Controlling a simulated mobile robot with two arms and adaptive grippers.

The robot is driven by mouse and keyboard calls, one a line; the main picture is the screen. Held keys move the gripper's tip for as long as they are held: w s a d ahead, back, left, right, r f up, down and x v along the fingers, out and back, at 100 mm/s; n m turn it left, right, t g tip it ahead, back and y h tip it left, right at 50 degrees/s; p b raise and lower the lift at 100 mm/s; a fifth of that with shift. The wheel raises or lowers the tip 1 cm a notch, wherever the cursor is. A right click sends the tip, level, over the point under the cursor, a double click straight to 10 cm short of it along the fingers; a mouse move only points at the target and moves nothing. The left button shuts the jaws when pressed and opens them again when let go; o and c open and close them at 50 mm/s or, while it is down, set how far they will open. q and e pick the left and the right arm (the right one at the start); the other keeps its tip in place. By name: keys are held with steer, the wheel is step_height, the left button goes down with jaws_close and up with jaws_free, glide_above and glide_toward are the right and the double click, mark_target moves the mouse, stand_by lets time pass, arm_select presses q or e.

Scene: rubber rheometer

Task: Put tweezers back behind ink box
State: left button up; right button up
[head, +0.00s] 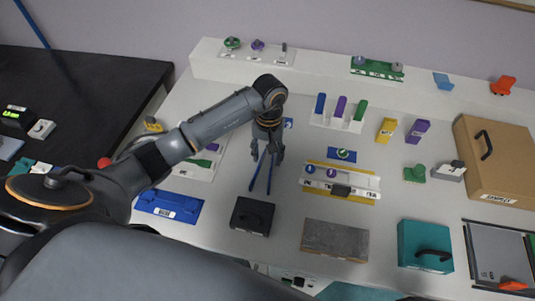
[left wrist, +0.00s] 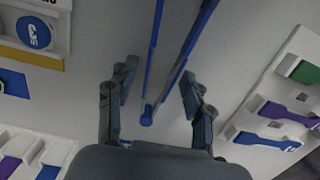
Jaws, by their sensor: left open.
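The blue tweezers (head: 254,178) are a narrow V behind the black box (head: 252,216), with their spread legs pointing toward it. The box has a small pale label that I cannot read; I take it as the ink box. My left gripper (head: 266,157) points down over the joined end of the tweezers. In the left wrist view my left gripper (left wrist: 157,84) is open, and the joined end of the tweezers (left wrist: 147,115) shows between its fingers. I cannot tell whether the tweezers touch the table. My right gripper is not in view.
A blue case (head: 169,205) lies left of the black box. A grey slab (head: 335,240) and a teal box (head: 425,246) stand to the right. A white holder with a yellow base (head: 340,182) is right of the tweezers. The table between tweezers and holder is clear.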

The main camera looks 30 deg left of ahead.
arm_select(q)
steer(key=shift+r, duration=0.2)
steer(key=shift+w+r, duration=0.15)
steer(key=shift+r, duration=0.2)
step_height(320, 180, up, 11)
steer(key=b, duration=0.3)
steer(key=shift+w+a, duration=0.15)
steer(key=shift+w, duration=0.3)
